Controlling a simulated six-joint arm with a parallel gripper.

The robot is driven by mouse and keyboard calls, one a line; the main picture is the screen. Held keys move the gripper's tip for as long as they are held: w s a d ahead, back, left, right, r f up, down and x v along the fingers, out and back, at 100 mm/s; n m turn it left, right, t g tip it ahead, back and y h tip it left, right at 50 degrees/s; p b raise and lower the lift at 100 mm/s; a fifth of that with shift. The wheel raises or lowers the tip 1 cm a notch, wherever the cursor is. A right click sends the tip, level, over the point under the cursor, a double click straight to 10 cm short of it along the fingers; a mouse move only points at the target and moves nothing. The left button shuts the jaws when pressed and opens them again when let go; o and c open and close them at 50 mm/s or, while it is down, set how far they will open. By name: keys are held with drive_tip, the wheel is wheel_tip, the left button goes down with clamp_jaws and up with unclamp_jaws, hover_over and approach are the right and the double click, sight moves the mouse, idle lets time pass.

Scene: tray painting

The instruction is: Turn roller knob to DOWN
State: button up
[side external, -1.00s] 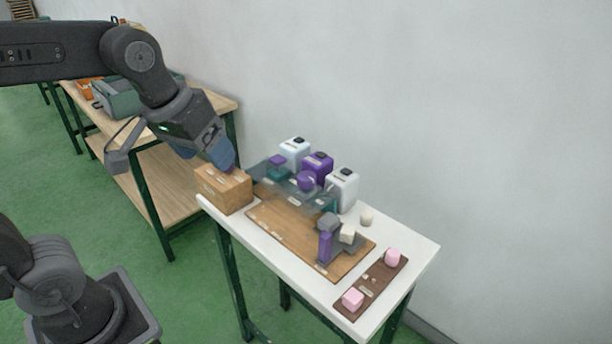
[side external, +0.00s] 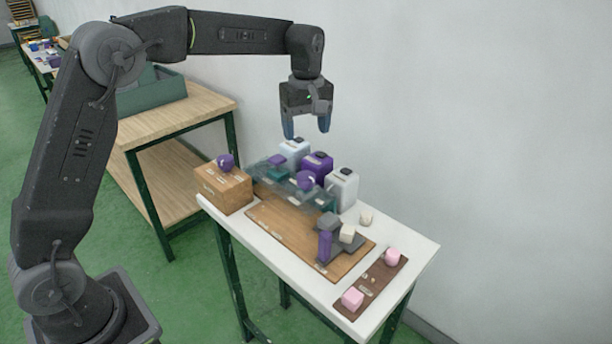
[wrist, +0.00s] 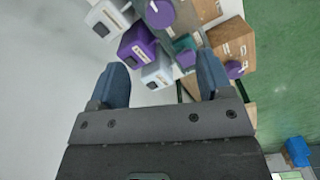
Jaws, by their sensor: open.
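My gripper (side external: 307,128) points down, open and empty, in the air above the back of the white table; it also shows in the wrist view (wrist: 160,70). A round purple knob (side external: 225,161) stands on top of a wooden box (side external: 222,191) at the table's left end. The same knob (wrist: 234,69) shows in the wrist view, right of my fingers. A second round purple knob (side external: 306,181) is on the grey machine (side external: 275,184) behind the wooden board. I cannot read the labels, so I cannot tell which is the roller knob or where it points.
White and purple containers (side external: 317,165) stand in a row behind the machine, below my gripper. A wooden board (side external: 290,237) bears a purple upright piece (side external: 325,247). A brown strip (side external: 371,284) with pink blocks lies at the front right. The wall is close behind.

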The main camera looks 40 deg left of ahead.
sight(306, 175)
wheel_tip(306, 175, down, 13)
drive_tip(key=shift+r, duration=0.1)
idle(0.3)
drive_tip(key=c, duration=0.9)
